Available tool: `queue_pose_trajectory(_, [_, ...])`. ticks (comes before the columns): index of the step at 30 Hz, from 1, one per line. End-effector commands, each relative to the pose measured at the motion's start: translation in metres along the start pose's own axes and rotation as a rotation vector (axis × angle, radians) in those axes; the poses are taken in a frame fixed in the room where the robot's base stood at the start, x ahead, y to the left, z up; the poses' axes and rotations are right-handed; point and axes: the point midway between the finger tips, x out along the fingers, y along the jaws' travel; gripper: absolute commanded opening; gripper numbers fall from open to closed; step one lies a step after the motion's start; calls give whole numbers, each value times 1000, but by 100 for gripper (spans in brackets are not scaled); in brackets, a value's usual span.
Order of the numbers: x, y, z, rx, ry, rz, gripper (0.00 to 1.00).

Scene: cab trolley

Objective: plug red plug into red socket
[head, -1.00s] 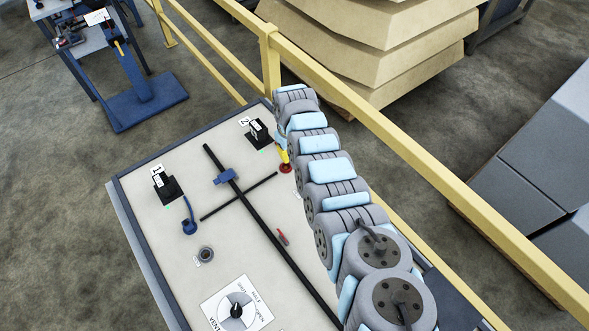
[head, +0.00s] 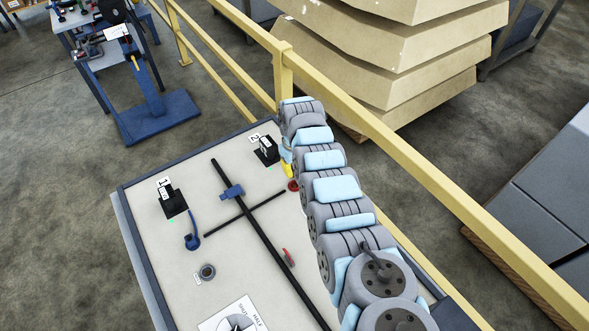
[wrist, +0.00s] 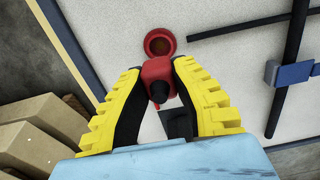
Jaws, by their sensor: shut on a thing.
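My gripper (wrist: 157,95) has yellow and black fingers closed on the red plug (wrist: 156,70), which has a dark rear end facing the wrist camera. The red socket (wrist: 160,42) is a round red ring with a dark brownish opening in the panel. In the wrist view the plug appears just below the ring and slightly overlaps its lower rim. The opening looks empty. The gap in depth between plug and panel is hard to judge. In the head view the red socket (head: 293,186) shows beside the yellow fingertips (head: 287,169); the plug is hidden there.
The pale panel (head: 235,265) carries black boxes marked 1 (head: 173,203) and 2 (head: 266,152), a blue plug (head: 192,241), a grey socket (head: 208,271), a small red lever (head: 288,257) and crossed black rods (head: 258,232). A yellow railing (head: 400,155) runs close behind the arm.

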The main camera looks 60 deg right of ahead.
Motion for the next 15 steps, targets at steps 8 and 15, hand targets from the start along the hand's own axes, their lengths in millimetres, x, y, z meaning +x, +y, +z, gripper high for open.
queue_pose_trajectory(8, [22, 0, 0, 1, 0, 0, 0])
queue_pose_trajectory(15, [42, 0, 0, 0, -1, -1, 0])
